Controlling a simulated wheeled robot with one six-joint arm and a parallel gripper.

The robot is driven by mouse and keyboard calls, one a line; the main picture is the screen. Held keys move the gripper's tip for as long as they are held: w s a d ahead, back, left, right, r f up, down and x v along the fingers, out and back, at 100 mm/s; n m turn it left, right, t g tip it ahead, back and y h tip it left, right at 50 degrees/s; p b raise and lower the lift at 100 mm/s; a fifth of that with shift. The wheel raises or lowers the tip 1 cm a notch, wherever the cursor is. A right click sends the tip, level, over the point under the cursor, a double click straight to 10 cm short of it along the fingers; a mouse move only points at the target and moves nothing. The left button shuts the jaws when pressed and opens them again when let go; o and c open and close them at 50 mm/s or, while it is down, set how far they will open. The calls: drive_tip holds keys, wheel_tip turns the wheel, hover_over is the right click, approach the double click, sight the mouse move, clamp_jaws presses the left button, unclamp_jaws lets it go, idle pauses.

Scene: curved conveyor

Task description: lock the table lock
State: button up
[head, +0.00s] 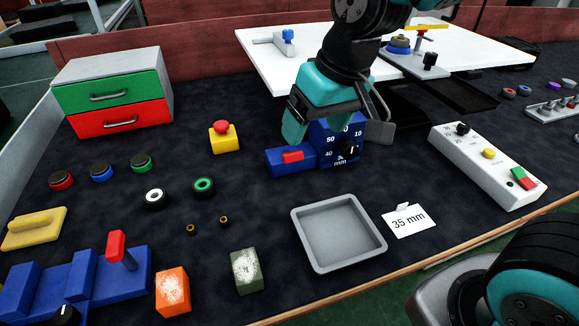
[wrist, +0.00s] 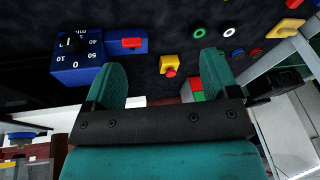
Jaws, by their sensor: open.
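No part is labelled as the table lock, so I cannot tell which one it is. A blue block with a red tab (head: 292,157) is joined to a blue millimetre dial box (head: 340,153) with a black knob. Both also show at the upper left of the wrist view, the red tab (wrist: 132,43) and the dial box (wrist: 75,65). A blue fixture with an upright red-topped lever (head: 117,247) stands at the lower left of the head view. My gripper (head: 337,128) is open and empty, above and behind the dial box, which it partly hides.
A yellow box with a red button (head: 223,138) stands left of the dial box. A grey tray (head: 338,262) and a "35 mm" card (head: 409,220) lie in front. A white control box (head: 487,165) is at right, a drawer unit (head: 112,95) at back left.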

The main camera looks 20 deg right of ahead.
sight(292, 160)
drive_tip(key=w+d+f+m+t+h+b, duration=0.25)
drive_tip(key=w+f, duration=0.45)
drive_tip(key=w, duration=0.4)
drive_tip(key=shift+m+g, duration=0.25)
drive_tip(key=x, duration=0.5)
drive_tip(key=b+x, duration=0.1)
drive_tip(key=x, duration=1)
drive_tip(key=shift+a+f+b, duration=0.3)
